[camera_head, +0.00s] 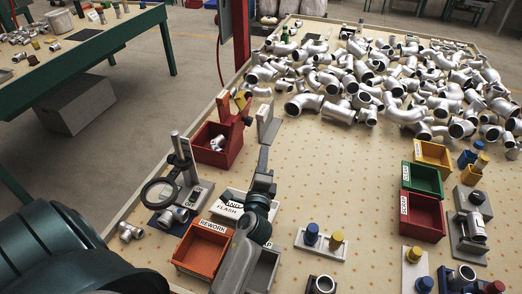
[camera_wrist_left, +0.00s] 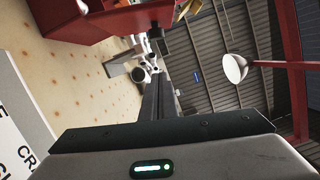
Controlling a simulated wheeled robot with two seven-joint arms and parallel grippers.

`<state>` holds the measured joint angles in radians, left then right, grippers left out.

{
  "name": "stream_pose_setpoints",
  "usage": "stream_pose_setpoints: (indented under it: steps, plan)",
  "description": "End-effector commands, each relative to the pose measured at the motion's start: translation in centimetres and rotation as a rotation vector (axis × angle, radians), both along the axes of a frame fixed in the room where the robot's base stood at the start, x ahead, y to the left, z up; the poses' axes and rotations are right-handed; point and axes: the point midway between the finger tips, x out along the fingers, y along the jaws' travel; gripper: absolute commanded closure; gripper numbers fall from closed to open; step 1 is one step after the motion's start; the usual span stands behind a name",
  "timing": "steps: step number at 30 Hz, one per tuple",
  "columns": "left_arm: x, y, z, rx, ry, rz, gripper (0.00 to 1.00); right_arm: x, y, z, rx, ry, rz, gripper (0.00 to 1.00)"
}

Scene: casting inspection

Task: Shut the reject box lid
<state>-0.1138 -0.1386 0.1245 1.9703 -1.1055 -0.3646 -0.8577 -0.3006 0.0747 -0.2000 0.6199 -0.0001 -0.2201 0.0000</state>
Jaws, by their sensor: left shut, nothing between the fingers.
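The red reject box (camera_head: 217,155) stands at the left of the table in the head view, with a silver casting (camera_head: 217,141) inside. A red upright part (camera_head: 229,122), apparently its raised lid, stands at its right side, so the box is open at the top. My left gripper (camera_head: 263,155) is shut and empty, to the right of the box and apart from it. In the left wrist view my closed fingers (camera_wrist_left: 156,100) point away, and a red box-like part (camera_wrist_left: 85,22) shows at the upper left. My right gripper is not in view.
A magnifier stand (camera_head: 160,192) and an orange rework bin (camera_head: 203,249) are near the left arm. A grey upright plate (camera_head: 268,125) stands behind the gripper. Many silver castings are piled at the back.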

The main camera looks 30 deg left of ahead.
Motion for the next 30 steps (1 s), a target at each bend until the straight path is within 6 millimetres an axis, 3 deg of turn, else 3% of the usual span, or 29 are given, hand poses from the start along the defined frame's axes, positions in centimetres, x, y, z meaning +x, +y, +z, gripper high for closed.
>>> stream_pose_setpoints:
  steps: [16,21,30]
  plan:
    - [7.9,4.1,0.8,0.000,0.000,0.000,1.00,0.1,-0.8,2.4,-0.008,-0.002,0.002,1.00]
    - [7.3,6.3,1.4,0.002,0.002,0.001,1.00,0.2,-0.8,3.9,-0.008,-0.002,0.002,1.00]
    - [6.9,7.9,1.4,0.000,0.001,0.001,1.00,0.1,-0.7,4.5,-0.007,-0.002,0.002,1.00]
